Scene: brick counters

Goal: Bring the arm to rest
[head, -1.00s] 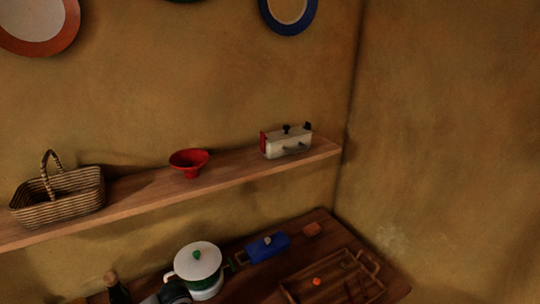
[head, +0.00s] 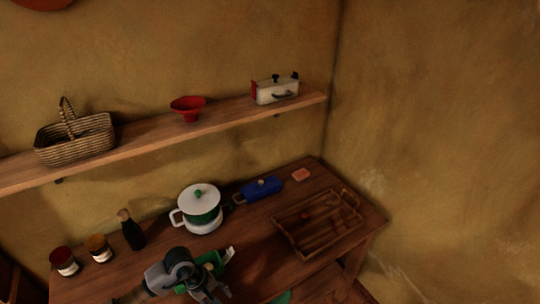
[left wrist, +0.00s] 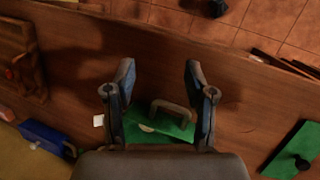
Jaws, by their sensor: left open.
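My left arm reaches in at the bottom of the head view, with its gripper (head: 214,291) low over the wooden counter (head: 130,272). In the left wrist view the gripper (left wrist: 158,78) has its two fingers spread wide apart, with nothing between the tips. A green item with a grey handle (left wrist: 172,108) lies beneath it, close to the finger bases; I see no grip on it. In the head view the green item (head: 212,258) is partly hidden by my arm. My right gripper is not in view.
A white pot with green (head: 201,212), a dark bottle (head: 132,232), two jars (head: 99,249), a blue box (head: 262,188) and a wooden tray (head: 288,240) stand around the arm. A shelf (head: 145,128) above holds a basket, red bowl and toaster-like box. Another green item (left wrist: 290,152) lies right.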

